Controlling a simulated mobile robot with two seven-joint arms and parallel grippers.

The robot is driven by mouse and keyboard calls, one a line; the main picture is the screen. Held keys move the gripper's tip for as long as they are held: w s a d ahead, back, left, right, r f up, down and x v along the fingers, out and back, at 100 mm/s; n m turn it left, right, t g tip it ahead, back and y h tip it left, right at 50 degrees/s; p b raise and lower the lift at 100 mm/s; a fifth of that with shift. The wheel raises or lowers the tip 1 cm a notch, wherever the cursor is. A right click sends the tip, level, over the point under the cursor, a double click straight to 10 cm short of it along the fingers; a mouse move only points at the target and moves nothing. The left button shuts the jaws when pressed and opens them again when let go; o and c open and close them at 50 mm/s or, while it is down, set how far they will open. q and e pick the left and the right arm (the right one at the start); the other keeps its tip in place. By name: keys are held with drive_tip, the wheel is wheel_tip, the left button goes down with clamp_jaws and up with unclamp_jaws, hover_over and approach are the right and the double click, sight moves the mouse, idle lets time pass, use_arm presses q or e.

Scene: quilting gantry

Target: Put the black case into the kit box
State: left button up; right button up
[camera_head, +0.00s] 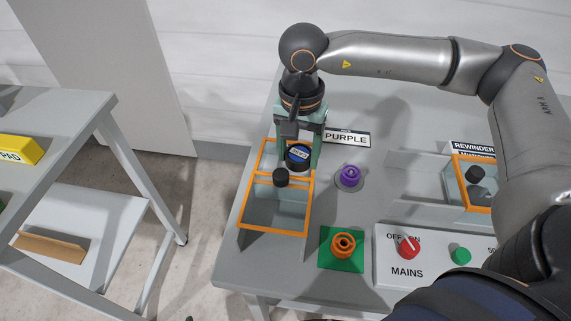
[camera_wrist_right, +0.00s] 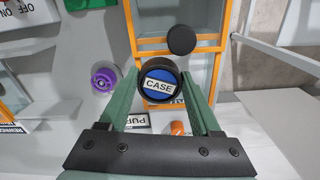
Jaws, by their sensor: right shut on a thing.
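The black case (camera_head: 298,155) is round, with a blue face and a white label. In the right wrist view the label on the case (camera_wrist_right: 159,84) reads CASE. My right gripper (camera_head: 298,160) is shut on it, with a green finger on each side. It holds the case over an orange-rimmed, clear-walled box (camera_head: 271,231) on the grey table. Whether the case touches anything below, I cannot tell. No label on this box reads as kit box. My left gripper is not in view.
A black knob (camera_head: 281,177) stands at the orange-rimmed box, close to the case. A purple knob (camera_head: 349,176), an orange ring on a green plate (camera_head: 327,260) and a MAINS panel (camera_head: 392,236) are to the right. A second orange-rimmed box (camera_head: 458,171) stands further right.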

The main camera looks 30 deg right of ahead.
sight(287, 157)
drive_tip(key=w+f, duration=0.1)
drive_tip(key=w+a+f, duration=0.1)
drive_tip(key=f, duration=0.1)
drive_tip(key=shift+w+f, duration=0.2)
drive_tip(key=shift+w, duration=0.1)
drive_tip(key=shift+w+a+f, duration=0.1)
drive_tip(key=shift+w+f, duration=0.1)
drive_tip(key=shift+f, duration=1.55)
drive_tip(key=shift+f, duration=0.25)
drive_tip(key=o, duration=1.4)
drive_tip(key=shift+r, duration=0.1)
drive_tip(key=shift+r, duration=0.15)
wheel_tip(287, 157, up, 12)
drive_tip(key=shift+r, duration=0.1)
